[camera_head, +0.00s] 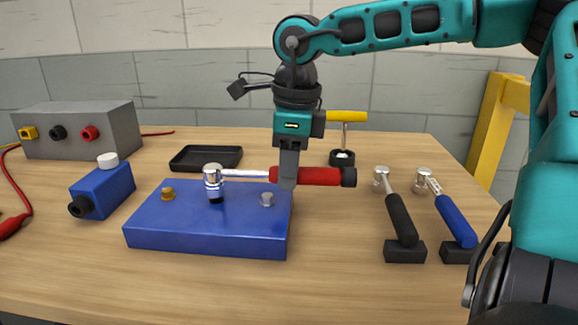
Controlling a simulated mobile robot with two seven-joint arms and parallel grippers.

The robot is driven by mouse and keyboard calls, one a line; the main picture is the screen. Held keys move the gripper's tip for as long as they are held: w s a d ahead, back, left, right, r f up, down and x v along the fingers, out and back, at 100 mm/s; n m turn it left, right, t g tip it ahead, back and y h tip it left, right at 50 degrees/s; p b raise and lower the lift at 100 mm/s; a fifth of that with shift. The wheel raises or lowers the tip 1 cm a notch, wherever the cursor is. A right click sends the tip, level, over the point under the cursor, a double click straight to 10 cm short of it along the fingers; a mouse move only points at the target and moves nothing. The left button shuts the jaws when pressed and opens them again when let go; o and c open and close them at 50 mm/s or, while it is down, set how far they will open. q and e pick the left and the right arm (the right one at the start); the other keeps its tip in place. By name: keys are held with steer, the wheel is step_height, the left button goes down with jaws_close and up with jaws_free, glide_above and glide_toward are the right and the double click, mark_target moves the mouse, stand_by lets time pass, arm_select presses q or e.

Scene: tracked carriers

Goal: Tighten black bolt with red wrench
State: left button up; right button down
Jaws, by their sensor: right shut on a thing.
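The red-handled wrench (322,177) lies level above the blue block (160,232), its silver head (213,180) at the left end. My right gripper (288,180) points down and is shut on the red handle near its left end. Under the wrench head, a dark bolt (215,196) shows only in part on the block; the head appears to sit on it. A brass bolt (168,194) stands to its left and a silver bolt (267,199) to its right on the block. My left gripper is not in view.
A black-handled wrench (400,217) and a blue-handled wrench (455,220) rest on black holders at right. A yellow-handled tool (346,118) stands behind. A black tray (206,158), a blue box (103,190) and a grey box (80,130) are at left and back.

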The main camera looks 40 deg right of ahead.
steer(key=shift+f, duration=0.1)
stand_by(0.6)
steer(key=shift+f+b, duration=0.35)
steer(key=shift+b, duration=0.15)
stand_by(0.4)
steer(key=c, duration=1.4)
jaws_free()
steer(key=shift+c, duration=0.2)
jaws_close()
